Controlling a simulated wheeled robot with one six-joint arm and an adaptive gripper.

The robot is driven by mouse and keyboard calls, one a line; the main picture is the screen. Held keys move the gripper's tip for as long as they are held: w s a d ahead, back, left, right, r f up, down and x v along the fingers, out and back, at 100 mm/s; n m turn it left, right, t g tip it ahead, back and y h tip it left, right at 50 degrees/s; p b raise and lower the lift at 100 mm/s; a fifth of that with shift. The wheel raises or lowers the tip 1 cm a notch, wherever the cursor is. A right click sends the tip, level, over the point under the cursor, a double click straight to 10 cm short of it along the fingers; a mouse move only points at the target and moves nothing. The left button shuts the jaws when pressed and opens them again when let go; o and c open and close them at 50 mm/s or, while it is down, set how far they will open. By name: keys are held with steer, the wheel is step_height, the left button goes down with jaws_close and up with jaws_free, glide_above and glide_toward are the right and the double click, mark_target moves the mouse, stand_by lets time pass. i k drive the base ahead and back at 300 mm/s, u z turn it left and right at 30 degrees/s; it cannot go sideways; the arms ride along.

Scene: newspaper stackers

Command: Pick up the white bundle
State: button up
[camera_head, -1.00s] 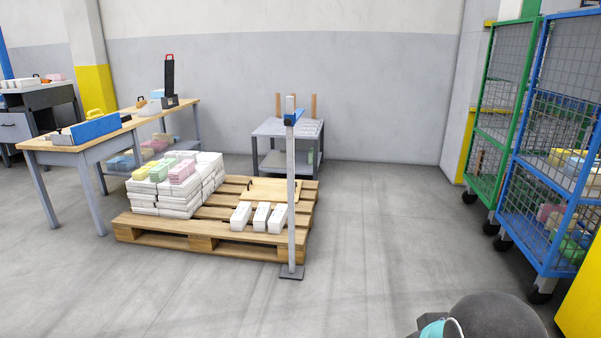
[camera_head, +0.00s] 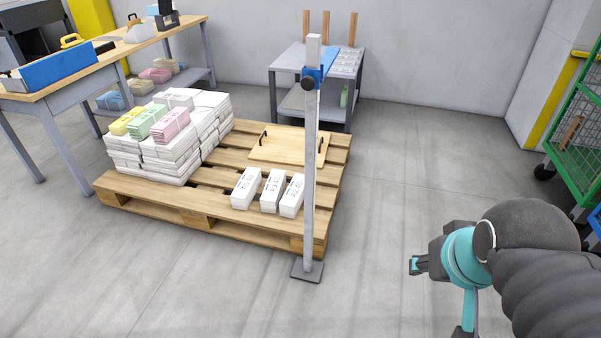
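Three white bundles with dark print lie side by side on the front right of the wooden pallet: a left one (camera_head: 246,188), a middle one (camera_head: 273,191) and a right one (camera_head: 292,195). A large stack of white bundles (camera_head: 150,160) stands on the pallet's left, with yellow (camera_head: 126,122), green (camera_head: 150,121) and pink (camera_head: 171,125) bundles on top. A further white bundle (camera_head: 176,98) lies on top behind them. My gripper (camera_head: 414,265) is over the floor at right, apart from the pallet and bundles. Its fingers are small and seen edge-on, so their opening is unclear.
A grey upright post (camera_head: 310,170) with a blue clamp stands at the pallet's (camera_head: 220,222) front right edge, close to the right bundle. A wooden board (camera_head: 285,147) with handles lies behind the bundles. Workbench (camera_head: 75,85) at left, grey table (camera_head: 290,62) behind, green cage cart (camera_head: 578,150) at right.

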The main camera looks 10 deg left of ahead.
mark_target(293, 198)
steer(key=i, duration=0.6)
steer(key=z, duration=3.45)
steer(key=k, duration=2.15)
steer(key=u, duration=1.55)
